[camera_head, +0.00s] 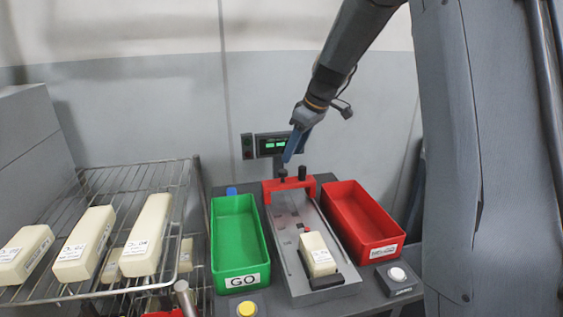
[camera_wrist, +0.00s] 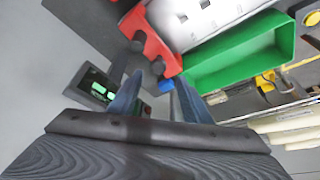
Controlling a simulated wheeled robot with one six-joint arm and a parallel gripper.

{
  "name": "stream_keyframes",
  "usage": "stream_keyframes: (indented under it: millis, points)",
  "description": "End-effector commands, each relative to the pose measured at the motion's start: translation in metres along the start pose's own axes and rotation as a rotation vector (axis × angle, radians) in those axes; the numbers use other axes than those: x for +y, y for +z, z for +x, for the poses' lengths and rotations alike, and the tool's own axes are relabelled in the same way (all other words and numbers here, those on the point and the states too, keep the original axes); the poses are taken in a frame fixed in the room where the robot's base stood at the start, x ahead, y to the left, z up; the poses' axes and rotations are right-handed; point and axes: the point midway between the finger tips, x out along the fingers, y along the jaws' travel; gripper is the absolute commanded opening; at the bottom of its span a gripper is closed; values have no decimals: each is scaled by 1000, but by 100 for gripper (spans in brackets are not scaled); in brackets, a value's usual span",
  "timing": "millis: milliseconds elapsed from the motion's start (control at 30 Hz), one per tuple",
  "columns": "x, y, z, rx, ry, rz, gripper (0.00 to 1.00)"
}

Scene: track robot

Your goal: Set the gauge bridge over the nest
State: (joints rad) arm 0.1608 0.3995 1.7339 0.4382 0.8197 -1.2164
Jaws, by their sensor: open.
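The red gauge bridge (camera_head: 277,187) stands at the far end of a grey sloped plate (camera_head: 290,240), with black knobs on top. It also shows in the wrist view (camera_wrist: 152,42). The nest (camera_head: 336,279) is a dark holder at the plate's near end. A cream labelled block (camera_head: 317,252) sits in it, with a small red part behind. My gripper (camera_head: 291,157) points down just above the bridge, near its left knob. In the wrist view my gripper (camera_wrist: 162,88) has its blue fingers apart with nothing held. Whether the fingers touch the knob cannot be told.
A green GO bin (camera_head: 238,282) stands left of the plate, a red bin (camera_head: 376,250) right. A wire rack (camera_head: 90,180) with several cream blocks is at left. A display (camera_head: 272,144) is behind the bridge. Yellow (camera_head: 247,309) and white (camera_head: 397,274) buttons sit in front.

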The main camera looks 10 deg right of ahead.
Motion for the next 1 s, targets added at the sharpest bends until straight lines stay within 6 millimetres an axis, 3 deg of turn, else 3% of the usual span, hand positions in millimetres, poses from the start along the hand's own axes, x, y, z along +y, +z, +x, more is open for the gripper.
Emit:
stream_keyframes:
  millis: [167,600,1000]
  points:
    - [-2,-1,9,-1,-3,-2,44]
    - [-3,-2,70,-1,-3,-4,44]
    - [-1,0,78,0,-1,-1,44]
